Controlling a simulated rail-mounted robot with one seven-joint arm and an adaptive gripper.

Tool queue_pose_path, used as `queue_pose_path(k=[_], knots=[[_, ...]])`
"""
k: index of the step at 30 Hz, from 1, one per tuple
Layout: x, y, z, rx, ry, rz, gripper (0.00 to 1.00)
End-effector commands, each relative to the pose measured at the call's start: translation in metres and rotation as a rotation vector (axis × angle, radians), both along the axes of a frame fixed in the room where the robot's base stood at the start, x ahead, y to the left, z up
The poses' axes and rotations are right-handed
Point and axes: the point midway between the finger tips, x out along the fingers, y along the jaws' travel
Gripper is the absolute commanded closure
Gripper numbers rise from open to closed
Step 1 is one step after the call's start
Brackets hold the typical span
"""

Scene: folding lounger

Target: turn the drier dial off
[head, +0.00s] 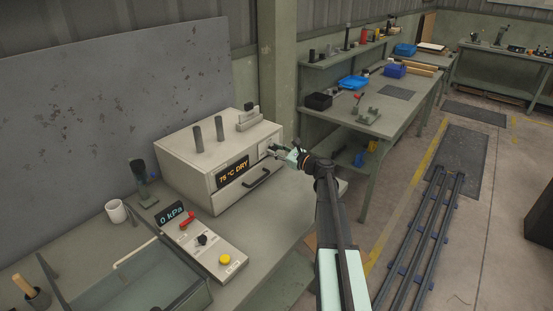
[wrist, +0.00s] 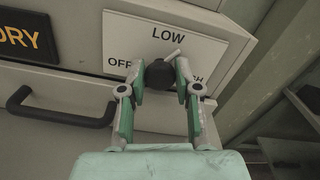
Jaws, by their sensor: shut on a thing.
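The dial's pale pointer tilts up and right, between "LOW" and the right-hand word. My gripper (wrist: 160,80) is shut on the dial, one finger on each side. In the head view my gripper (head: 276,150) is at the right end of the drier's front, and the dial is mostly hidden there.
A dark drawer handle (wrist: 60,108) sticks out left of my gripper. A control panel (head: 205,245) with a "0 kPa" display, a red lever and a yellow button lies in front of the drier. A white mug (head: 116,211) stands at left.

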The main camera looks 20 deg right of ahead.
Motion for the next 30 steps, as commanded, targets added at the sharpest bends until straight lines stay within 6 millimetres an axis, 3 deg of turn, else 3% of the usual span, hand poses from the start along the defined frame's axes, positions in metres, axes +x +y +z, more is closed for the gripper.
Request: queue_pose_path(k=[2, 30], knots=[[0.0003, 0.0007, -0.0080, -0.063, -0.037, 0.000, 1.00], [0.0005, 0.0020, -0.0085, -0.860, -0.441, -0.001, 1.00]])
